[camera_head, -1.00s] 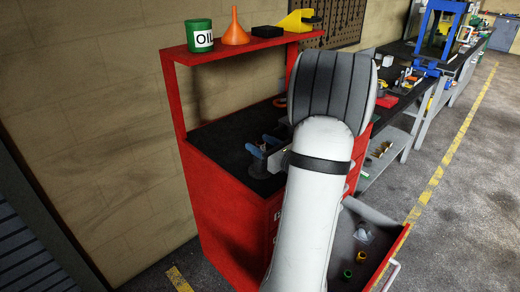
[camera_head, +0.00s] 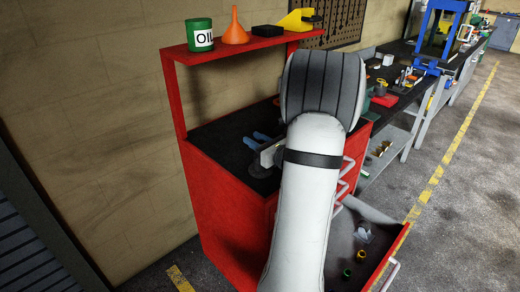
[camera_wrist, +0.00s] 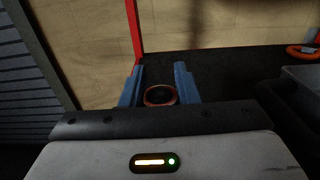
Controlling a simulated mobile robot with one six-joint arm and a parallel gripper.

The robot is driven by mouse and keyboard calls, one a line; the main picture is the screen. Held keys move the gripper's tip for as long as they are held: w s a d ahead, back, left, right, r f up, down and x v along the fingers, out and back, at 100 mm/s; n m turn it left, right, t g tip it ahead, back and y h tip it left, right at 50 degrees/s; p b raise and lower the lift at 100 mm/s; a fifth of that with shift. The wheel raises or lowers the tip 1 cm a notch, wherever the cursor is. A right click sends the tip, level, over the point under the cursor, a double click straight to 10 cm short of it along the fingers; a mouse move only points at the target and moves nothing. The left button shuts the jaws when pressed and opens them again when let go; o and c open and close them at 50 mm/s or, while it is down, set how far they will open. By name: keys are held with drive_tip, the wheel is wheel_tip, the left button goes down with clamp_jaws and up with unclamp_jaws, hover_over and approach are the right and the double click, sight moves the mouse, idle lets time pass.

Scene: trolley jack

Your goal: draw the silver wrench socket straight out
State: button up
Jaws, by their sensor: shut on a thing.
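My gripper (camera_wrist: 160,90) has two blue fingers, which stand on either side of a round piece with a dark hollow and a reddish-orange rim (camera_wrist: 160,95) in the wrist view. I take this piece to be the wrench socket, though its rim does not look plainly silver here. The fingers are shut on it. In the head view my gripper (camera_head: 262,140) is low over the black top of the red cabinet (camera_head: 215,137). A dark round shape (camera_head: 259,170) shows just below the fingers. My arm hides the right part of the cabinet top.
An open lower drawer (camera_head: 385,245) juts out at the right. An orange ring (camera_wrist: 302,50) lies right of the fingers.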

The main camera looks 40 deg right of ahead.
drive_tip(key=c, duration=0.5)
drive_tip(key=shift+o, duration=0.2)
drive_tip(key=shift+r+p, duration=1.05)
drive_tip(key=shift+r, duration=0.8)
wheel_tip(320, 180, up, 5)
drive_tip(key=p, duration=0.3)
